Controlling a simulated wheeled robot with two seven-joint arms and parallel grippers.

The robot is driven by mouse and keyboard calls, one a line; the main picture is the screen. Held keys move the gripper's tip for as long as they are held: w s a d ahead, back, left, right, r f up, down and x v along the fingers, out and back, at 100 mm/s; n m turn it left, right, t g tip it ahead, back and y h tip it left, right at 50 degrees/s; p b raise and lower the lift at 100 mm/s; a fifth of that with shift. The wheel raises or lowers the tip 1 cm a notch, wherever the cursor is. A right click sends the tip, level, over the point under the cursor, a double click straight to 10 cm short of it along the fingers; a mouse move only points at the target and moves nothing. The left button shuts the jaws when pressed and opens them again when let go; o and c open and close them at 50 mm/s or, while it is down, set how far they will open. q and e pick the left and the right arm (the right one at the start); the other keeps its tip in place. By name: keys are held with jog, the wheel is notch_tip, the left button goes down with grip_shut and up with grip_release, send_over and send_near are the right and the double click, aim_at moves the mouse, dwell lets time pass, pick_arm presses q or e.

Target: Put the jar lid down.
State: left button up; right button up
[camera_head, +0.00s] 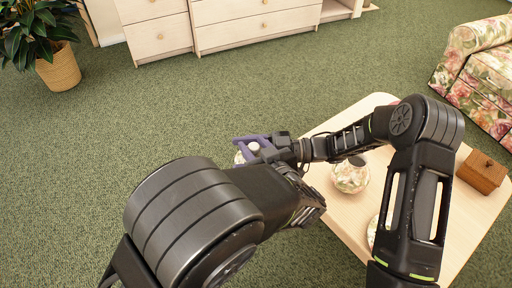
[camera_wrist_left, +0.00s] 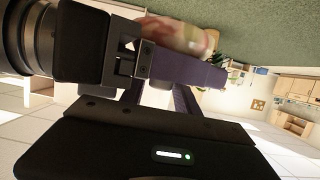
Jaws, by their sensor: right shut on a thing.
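The jar lid (camera_head: 240,157) is floral with a pale knob and is held off the table's left side, above the green carpet. My right gripper (camera_head: 258,148), with purple fingers, is shut on it. In the left wrist view the lid (camera_wrist_left: 180,36) is blurred behind a purple finger of the right gripper. My left gripper (camera_wrist_left: 162,92) appears open, with its fingers apart and close to the right gripper. In the head view my left arm mostly hides it. The floral jar (camera_head: 350,178) stands on the table with its dark mouth uncovered.
The pale wooden table (camera_head: 340,222) has a brown wooden box (camera_head: 482,172) at its right and another pale item partly hidden by my right arm. A floral armchair (camera_head: 480,75), drawers (camera_head: 245,25) and a potted plant (camera_head: 58,68) stand beyond. Open carpet lies left.

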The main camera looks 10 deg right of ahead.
pick_arm(q)
grip_shut()
pick_arm(e)
jog(key=o, duration=1.8)
jog(key=shift+c, duration=0.2)
jog(key=d, duration=1.2)
jog(key=shift+s, duration=0.4)
jog(key=shift+f, duration=0.1)
